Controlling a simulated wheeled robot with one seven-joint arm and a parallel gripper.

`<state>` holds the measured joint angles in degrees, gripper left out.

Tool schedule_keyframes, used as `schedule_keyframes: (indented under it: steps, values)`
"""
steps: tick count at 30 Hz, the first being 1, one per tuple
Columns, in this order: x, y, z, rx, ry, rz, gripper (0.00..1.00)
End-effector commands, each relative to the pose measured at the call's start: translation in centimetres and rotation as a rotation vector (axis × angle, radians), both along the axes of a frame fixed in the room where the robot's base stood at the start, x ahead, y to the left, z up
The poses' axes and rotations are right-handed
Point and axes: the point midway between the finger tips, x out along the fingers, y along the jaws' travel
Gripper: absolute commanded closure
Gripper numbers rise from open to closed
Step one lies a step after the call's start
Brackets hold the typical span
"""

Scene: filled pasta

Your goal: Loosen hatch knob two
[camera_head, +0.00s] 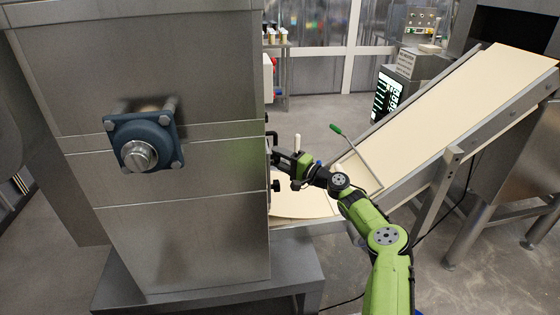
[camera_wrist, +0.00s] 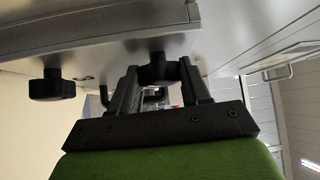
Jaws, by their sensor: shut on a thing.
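My gripper (camera_head: 283,157) is at the hatch side of the steel machine (camera_head: 180,239), reached in from the right. In the wrist view my gripper (camera_wrist: 160,80) has its two fingers on either side of a dark hatch knob (camera_wrist: 156,67) and is shut on it. That knob is hidden by the gripper in the head view. A second black knob (camera_wrist: 52,86) stands free to the left in the wrist view; a black knob (camera_head: 276,185) also shows below my gripper in the head view. I cannot read any number on the knobs.
A dark hooked handle (camera_head: 272,138) sticks out above my gripper. A blue flanged bearing (camera_head: 145,140) is on the machine's front.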

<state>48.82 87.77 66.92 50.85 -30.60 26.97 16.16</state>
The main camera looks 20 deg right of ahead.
Motion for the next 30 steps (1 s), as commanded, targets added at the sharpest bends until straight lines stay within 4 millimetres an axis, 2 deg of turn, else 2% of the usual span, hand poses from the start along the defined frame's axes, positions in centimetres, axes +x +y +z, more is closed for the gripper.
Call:
schedule_keyframes:
  steps: [1,10,21,30]
  values:
    - [0.01,-0.01,-0.55,-0.006,-0.021,0.0,0.84]
    - [0.08,0.04,-1.33,-0.042,-0.214,-0.001,0.84]
    - [0.18,-0.04,-0.91,-0.082,-0.421,-0.002,0.84]
    - [0.21,-0.02,-0.79,-0.101,-0.5,0.001,0.84]
